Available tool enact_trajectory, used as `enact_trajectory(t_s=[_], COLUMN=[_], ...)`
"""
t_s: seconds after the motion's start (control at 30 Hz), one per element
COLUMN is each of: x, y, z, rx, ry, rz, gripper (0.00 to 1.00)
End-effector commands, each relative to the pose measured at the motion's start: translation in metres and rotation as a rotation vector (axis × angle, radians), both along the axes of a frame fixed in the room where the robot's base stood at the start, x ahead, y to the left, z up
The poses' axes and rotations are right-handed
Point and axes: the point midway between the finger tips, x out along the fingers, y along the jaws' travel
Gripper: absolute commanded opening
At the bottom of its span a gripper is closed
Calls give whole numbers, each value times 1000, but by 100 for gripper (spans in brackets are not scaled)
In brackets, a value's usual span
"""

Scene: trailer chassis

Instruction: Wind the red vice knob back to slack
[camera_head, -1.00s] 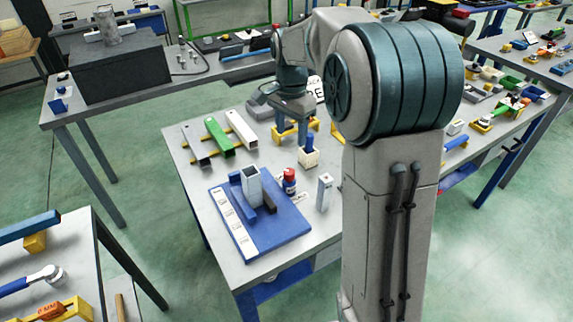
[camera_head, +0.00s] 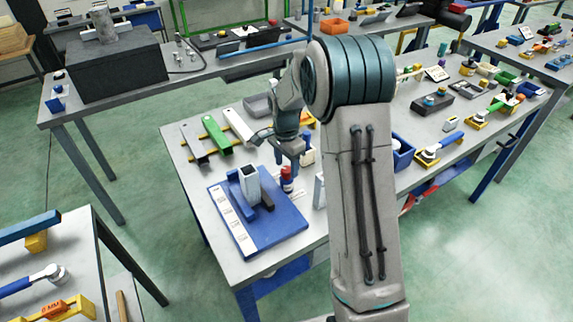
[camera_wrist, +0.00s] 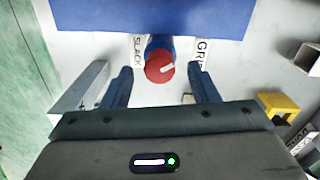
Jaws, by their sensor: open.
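The red vice knob (camera_wrist: 160,66) has a white mark on its top and sits on a blue body. In the wrist view it lies between and just beyond the fingertips of my gripper (camera_wrist: 163,75), which is open. The fingers do not appear to touch it. A SLACK label (camera_wrist: 138,52) is left of the knob and a GRIP label (camera_wrist: 201,58) is right of it. The white mark points up and to the right, toward the GRIP side. In the head view the knob (camera_head: 287,172) shows below my gripper, beside the blue vice plate (camera_head: 280,236).
A pale upright block (camera_head: 249,185) stands between the blue jaws on the plate. Another pale upright post (camera_head: 319,190) stands right of the knob. Green and white bars (camera_head: 216,136) lie behind on yellow supports. A yellow part (camera_wrist: 280,104) is at the right in the wrist view.

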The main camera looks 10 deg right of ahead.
Motion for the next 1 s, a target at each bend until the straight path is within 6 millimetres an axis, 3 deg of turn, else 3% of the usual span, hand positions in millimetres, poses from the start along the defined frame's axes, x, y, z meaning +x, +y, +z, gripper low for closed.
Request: enact_trajectory(t_s=[0.2,0.47,0.6,0.63,1.0], x=[0,0,0,0,0], y=[0,0,0,0,0], z=[-14,-15,-15,-15,-15], rx=[0,0,0,0,0], ry=[0,-1,-1,-1,-1], rz=[0,0,0,0,43], gripper=[54,54,15,9,9])
